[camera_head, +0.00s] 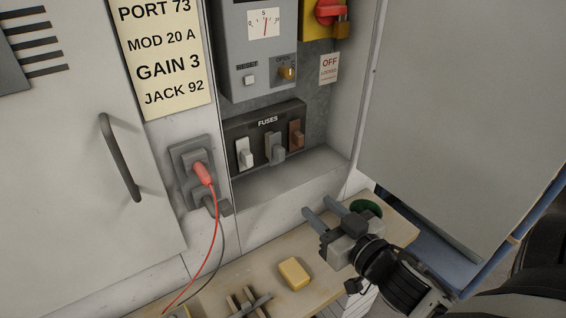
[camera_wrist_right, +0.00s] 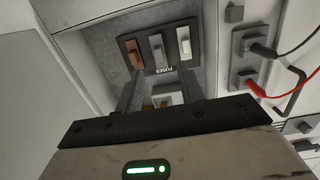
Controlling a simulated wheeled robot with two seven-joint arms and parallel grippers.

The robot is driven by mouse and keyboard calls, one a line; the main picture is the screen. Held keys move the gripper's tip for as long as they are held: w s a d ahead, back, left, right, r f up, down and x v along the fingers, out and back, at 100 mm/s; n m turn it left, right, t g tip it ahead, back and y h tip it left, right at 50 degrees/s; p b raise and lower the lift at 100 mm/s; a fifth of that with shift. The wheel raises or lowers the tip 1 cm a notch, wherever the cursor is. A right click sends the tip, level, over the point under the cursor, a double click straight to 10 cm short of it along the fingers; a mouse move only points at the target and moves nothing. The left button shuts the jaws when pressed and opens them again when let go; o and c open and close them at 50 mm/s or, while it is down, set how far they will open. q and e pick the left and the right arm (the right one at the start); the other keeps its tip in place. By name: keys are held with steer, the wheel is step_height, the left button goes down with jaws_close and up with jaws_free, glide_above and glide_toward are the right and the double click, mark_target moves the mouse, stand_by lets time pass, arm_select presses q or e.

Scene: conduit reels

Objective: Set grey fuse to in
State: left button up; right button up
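The grey fuse (camera_head: 274,148) is the middle one of three in the black panel marked FUSES (camera_head: 262,122). It appears to stick out further than its neighbours. A white fuse (camera_head: 244,153) is on its left and a brown fuse (camera_head: 296,134) on its right. In the right wrist view the order is reversed, with the grey fuse (camera_wrist_right: 157,47) still in the middle. My right gripper (camera_head: 317,206) is open and empty, below and in front of the panel, apart from it. Its fingers also show in the right wrist view (camera_wrist_right: 158,76), pointing toward the panel. My left gripper is not in view.
A recess ledge (camera_head: 290,175) lies under the panel. Left of it, red and black plugs sit in a grey jack plate (camera_head: 187,158), their cables hanging down. A bench (camera_head: 330,285) below holds a yellow block (camera_head: 294,273) and a green round thing (camera_head: 366,208). An open door (camera_head: 460,100) stands right.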

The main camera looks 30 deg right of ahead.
mark_target(282, 156)
steer(key=shift+t, duration=0.5)
steer(key=w, duration=0.5)
steer(key=w+d+r, duration=0.1)
steer(key=w, duration=0.4)
steer(key=w+r+p, duration=0.1)
steer(key=w, duration=0.5)
steer(key=shift+w+d+r, duration=0.1)
steer(key=shift+d+r, duration=0.05)
steer(key=shift+d, duration=0.1)
